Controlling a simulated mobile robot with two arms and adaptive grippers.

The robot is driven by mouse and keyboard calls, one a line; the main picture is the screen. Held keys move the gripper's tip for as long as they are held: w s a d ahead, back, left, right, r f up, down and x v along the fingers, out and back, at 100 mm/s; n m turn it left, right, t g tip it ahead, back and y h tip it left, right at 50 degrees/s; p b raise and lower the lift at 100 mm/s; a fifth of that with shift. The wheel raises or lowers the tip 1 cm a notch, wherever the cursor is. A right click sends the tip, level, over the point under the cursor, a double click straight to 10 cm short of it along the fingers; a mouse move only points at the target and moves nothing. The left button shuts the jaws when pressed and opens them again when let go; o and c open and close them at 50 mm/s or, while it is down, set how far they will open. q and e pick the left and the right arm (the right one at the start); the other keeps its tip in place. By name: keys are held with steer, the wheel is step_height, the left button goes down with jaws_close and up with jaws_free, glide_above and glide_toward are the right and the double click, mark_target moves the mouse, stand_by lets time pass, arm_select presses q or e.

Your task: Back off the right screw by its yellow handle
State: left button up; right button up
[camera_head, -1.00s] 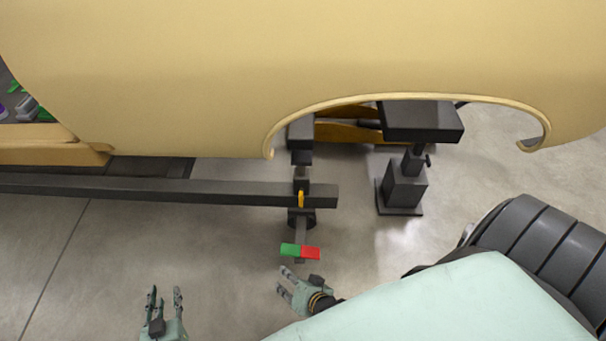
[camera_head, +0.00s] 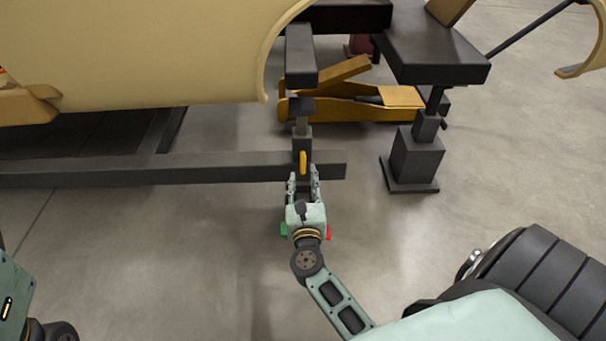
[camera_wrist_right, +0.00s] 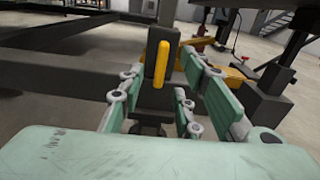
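The yellow handle (camera_head: 303,162) stands upright on the front of the dark screw post (camera_head: 301,142), at the right end of a long dark beam. In the right wrist view the handle (camera_wrist_right: 162,63) shows between the fingers, a little beyond them. My right gripper (camera_head: 303,177) is open, its fingers pointing at the handle from the near side; I see no clear contact. In the right wrist view the open gripper (camera_wrist_right: 165,95) has one finger either side of the post. At the left edge part of my left arm shows, but not its fingers.
The dark beam (camera_head: 200,172) runs left from the post. A beige body shell (camera_head: 130,60) hangs above it. A black stand (camera_head: 415,160) and an orange jack (camera_head: 345,105) stand behind to the right. Floor in front is clear.

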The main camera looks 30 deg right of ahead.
mark_target(303, 164)
steer(key=shift+m, duration=0.3)
steer(key=b+x, duration=0.1)
steer(key=x, duration=0.7)
steer(key=shift+s+d, duration=0.1)
jaws_close()
